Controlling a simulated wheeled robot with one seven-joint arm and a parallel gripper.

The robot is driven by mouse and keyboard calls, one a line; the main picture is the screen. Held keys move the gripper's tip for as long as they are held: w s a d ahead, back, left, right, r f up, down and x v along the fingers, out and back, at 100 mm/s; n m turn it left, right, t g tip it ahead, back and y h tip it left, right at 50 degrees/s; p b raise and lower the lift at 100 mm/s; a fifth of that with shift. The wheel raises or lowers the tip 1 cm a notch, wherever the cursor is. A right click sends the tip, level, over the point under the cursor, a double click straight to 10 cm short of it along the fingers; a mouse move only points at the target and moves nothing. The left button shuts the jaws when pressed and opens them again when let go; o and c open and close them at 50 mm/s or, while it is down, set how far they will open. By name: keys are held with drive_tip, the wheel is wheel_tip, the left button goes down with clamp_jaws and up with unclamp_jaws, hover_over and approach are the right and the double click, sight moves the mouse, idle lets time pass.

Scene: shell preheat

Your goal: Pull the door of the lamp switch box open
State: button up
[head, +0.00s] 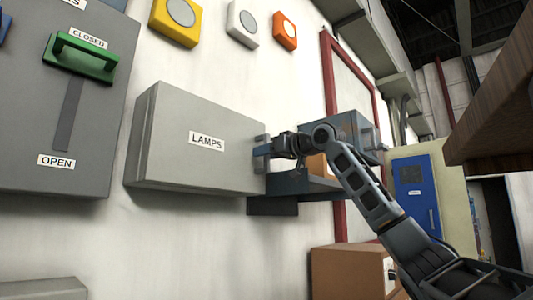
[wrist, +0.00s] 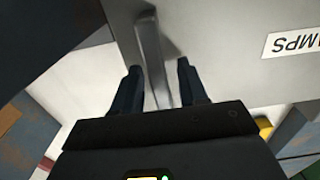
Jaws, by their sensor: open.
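The lamp switch box (head: 165,150) is a grey wall box labelled LAMPS, and its door looks shut. The door handle (wrist: 153,55) is a grey upright bar near the door's right edge in the head view. My gripper (head: 264,152) is at that edge. In the wrist view my gripper (wrist: 160,80) is open, with one dark finger on each side of the handle. The fingers look apart from the bar, with a gap on both sides. In the head view my gripper partly hides the handle.
A grey panel (head: 110,120) with a green handle (head: 82,58) is on the wall at the left. Yellow (head: 160,25), white and orange wall boxes are above. A grey-blue shelf unit (head: 345,130) stands behind my gripper. A brown box (head: 345,270) is below.

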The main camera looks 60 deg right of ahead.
drive_tip(key=shift+c, duration=0.4)
clamp_jaws()
